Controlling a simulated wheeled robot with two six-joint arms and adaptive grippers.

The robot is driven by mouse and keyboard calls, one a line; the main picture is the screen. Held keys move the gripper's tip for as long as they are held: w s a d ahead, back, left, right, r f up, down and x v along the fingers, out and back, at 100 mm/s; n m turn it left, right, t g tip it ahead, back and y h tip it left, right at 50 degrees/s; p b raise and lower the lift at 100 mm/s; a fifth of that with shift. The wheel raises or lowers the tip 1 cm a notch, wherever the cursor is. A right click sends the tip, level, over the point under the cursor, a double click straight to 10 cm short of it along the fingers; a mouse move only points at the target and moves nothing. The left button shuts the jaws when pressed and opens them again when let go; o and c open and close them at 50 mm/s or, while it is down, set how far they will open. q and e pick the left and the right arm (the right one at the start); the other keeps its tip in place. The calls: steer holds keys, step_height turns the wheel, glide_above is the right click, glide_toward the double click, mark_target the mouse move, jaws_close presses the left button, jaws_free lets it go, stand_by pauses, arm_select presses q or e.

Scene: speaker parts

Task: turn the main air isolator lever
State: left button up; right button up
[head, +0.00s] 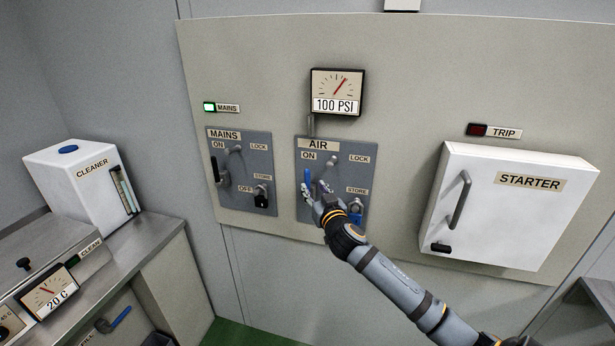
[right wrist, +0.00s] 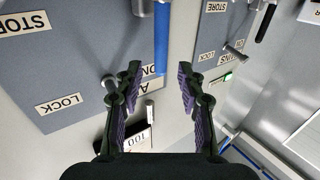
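The main air isolator lever (head: 307,178) is a blue handle on the grey AIR panel (head: 340,150), upright below the ON label. My right gripper (head: 316,188) is at the panel, over the lower part of the lever. In the right wrist view my right gripper (right wrist: 160,70) is open, its two dark fingers spread. The blue lever (right wrist: 161,35) lines up with the gap between the fingertips there. I cannot tell whether a finger touches it. A blue padlock (head: 355,218) sits by the STORE label, partly behind my gripper. My left gripper is not in view.
A MAINS panel (head: 240,150) with a black handle is left of the AIR panel. A 100 PSI gauge (head: 337,91) is above. The white STARTER box (head: 510,225) projects at right. A bench with a CLEANER container (head: 80,185) stands at left.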

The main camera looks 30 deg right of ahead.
mark_target(308, 180)
steer(key=p+x, duration=0.2)
steer(key=x, duration=0.5)
steer(key=shift+f, duration=0.1)
steer(key=shift+a, duration=0.1)
jaws_close()
